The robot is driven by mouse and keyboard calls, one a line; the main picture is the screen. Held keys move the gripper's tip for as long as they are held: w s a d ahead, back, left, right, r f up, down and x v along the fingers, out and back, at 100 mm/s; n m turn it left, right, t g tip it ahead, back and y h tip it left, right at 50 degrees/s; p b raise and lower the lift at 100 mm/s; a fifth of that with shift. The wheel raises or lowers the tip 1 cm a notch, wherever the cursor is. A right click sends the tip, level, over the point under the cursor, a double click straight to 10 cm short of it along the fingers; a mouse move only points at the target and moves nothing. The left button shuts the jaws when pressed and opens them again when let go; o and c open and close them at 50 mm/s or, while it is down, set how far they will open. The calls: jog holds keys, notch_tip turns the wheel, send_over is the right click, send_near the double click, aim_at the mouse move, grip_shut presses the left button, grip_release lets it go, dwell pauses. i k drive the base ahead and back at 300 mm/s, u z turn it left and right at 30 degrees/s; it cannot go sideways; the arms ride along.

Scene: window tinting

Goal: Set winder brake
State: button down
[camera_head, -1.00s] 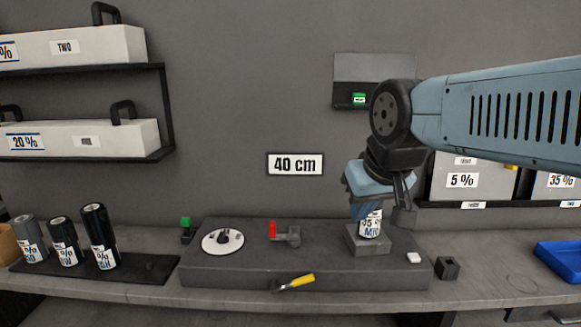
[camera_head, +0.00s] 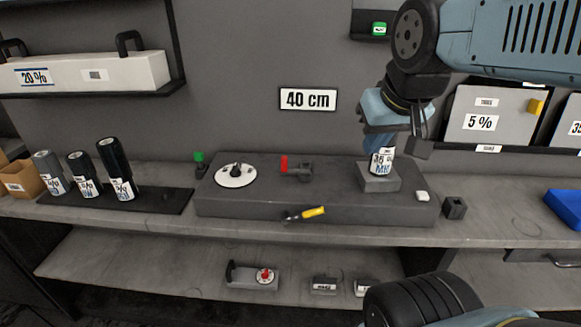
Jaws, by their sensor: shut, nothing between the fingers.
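A low dark grey block (camera_head: 260,200) on the bench carries a white round disc (camera_head: 236,175) with a dark centre knob. Right of the disc is a small grey fitting with an upright red lever (camera_head: 284,165). I cannot tell for sure which of these parts is the winder brake. My gripper (camera_head: 381,141) points down at the block's right end, well right of the red lever. It is shut and empty, just above or in front of a labelled roll (camera_head: 381,161) standing in a grey square holder (camera_head: 379,180). The gripper's fingertips are partly hidden.
A yellow-handled tool (camera_head: 312,212) lies at the block's front edge. Several labelled dark rolls (camera_head: 118,170) stand on a mat at left. A lower shelf holds a device with a red knob (camera_head: 264,275). A blue tray (camera_head: 566,208) is at right.

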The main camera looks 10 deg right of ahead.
aim_at(318, 211)
jog(key=u, duration=1.4)
jog(key=k, duration=1.05)
jog(key=z, duration=1.25)
